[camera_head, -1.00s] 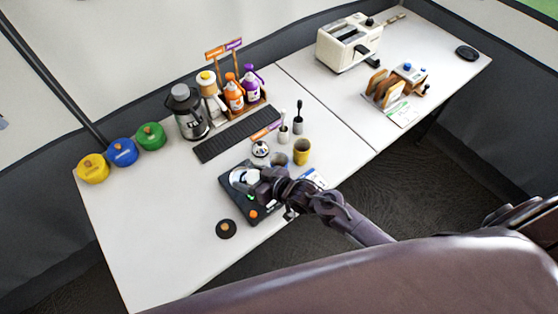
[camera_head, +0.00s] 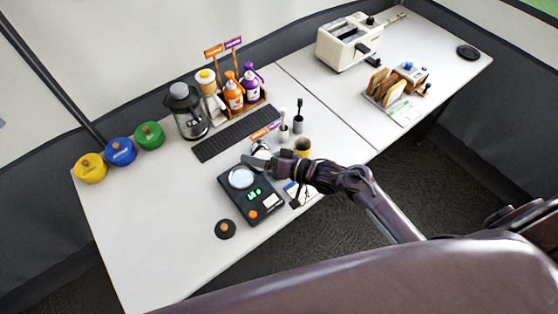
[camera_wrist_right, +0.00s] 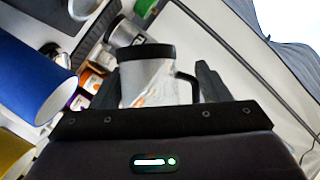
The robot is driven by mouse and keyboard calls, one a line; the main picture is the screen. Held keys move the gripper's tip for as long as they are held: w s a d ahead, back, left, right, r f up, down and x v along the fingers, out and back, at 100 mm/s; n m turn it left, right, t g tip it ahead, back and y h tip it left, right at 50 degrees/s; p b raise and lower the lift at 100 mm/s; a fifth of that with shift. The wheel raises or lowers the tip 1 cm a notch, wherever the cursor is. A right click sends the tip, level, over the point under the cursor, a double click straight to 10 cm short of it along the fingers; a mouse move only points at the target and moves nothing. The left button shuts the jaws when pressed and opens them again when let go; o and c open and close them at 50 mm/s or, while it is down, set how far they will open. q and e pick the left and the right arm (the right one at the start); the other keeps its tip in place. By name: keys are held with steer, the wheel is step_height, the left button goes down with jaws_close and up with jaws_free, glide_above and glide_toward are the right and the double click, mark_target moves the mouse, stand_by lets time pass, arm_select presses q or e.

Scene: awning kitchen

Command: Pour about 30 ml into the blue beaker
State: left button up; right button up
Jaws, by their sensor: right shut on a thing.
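My right gripper (camera_head: 258,163) is shut on a small jug with a black rim and black handle, seen between the fingers in the right wrist view (camera_wrist_right: 150,82). That view is strongly rolled, and the jug is tipped with it. The blue beaker (camera_wrist_right: 30,80) is close beside the jug on the left of the wrist view, its open rim visible. In the head view my gripper and wrist hide the beaker. I cannot see any liquid stream or the level inside. My left gripper is not in view.
A black scale (camera_head: 239,203) with a round pale plate and green digits stands empty. A yellow cup (camera_head: 303,145) is just behind my wrist. A dark round lid (camera_head: 225,229) lies in front. Three coloured pots (camera_head: 121,152) stand at the left; the table's left front is clear.

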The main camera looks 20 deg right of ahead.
steer(key=shift+w+f+m+t+y+b, duration=0.1)
steer(key=shift+f+m+t+y+b, duration=0.35)
steer(key=shift+m+y+b, duration=0.7)
steer(key=shift+d+h+b, duration=0.1)
steer(key=shift+h+b, duration=0.35)
steer(key=shift+d+r+m+y+b, duration=0.1)
steer(key=shift+r+m+y+b, duration=0.2)
steer(key=shift+r+m+b, duration=0.15)
steer(key=shift+w+d, duration=0.1)
steer(key=shift+d, duration=0.1)
steer(key=shift+a+t, duration=0.2)
steer(key=shift+t, duration=0.05)
stand_by(0.4)
steer(key=shift+w+d+r+m, duration=0.1)
steer(key=shift+d+r+m, duration=0.1)
steer(key=shift+m, duration=0.3)
steer(key=shift+s+a+r+m+y+p, duration=0.15)
steer(key=shift+s+a+m+y+p, duration=0.15)
steer(key=shift+a, duration=0.15)
stand_by(0.4)
steer(key=shift+r+t, duration=0.15)
steer(key=shift+t, duration=0.15)
